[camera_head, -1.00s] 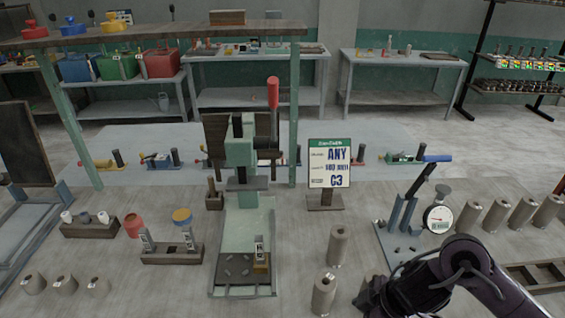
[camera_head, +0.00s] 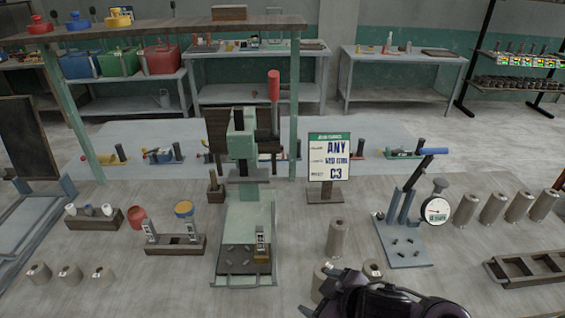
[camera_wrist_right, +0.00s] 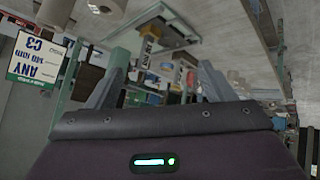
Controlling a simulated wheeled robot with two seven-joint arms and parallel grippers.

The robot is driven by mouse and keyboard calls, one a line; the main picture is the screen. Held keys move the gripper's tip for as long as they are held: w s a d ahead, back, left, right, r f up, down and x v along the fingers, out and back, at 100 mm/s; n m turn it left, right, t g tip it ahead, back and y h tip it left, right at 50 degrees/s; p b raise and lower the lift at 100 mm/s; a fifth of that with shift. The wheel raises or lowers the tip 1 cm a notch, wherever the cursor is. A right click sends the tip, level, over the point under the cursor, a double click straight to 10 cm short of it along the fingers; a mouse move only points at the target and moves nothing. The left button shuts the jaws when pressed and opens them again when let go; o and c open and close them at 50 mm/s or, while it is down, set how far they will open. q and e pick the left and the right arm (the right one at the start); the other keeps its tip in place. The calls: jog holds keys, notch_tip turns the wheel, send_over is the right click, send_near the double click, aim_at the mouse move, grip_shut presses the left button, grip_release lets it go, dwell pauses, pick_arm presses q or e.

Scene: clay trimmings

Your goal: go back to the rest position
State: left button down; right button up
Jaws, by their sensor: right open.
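My right gripper (camera_wrist_right: 160,85) is open in the wrist view, its two grey fingers apart with nothing held between them. In the head view my dark right arm and gripper (camera_head: 328,297) are low at the bottom edge, right of centre, partly cut off. They cover part of the clay cylinders (camera_head: 318,283) standing there. My left gripper is not in view.
A green press (camera_head: 242,145) with a red handle stands centre, beside a sign (camera_head: 329,158) reading ANY and C3. Right are a lever stand with dial gauge (camera_head: 437,210), several cylinders (camera_head: 492,208) and a wooden tray (camera_head: 530,266).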

jog(key=s+d+f+m+g+h, duration=0.3)
jog(key=s+d+m+h, duration=0.2)
jog(key=s+d+m, duration=0.5)
notch_tip(320, 180, down, 34)
jog(key=s+d+n+g+b, duration=0.1)
jog(key=s+g+b, duration=0.1)
jog(key=b, duration=0.4)
jog(key=s+d+f+b, duration=0.2)
jog(key=s+f, duration=0.8)
jog(key=f, duration=0.3)
jog(key=s+d+f+g+b, duration=0.1)
jog(key=s+d+f+b, duration=0.1)
jog(key=s+f, duration=0.8)
notch_tip(320, 180, down, 3)
jog(key=shift+s+r+b, duration=0.15)
jog(key=shift+s+b, duration=0.05)
jog(key=shift+b, duration=0.45)
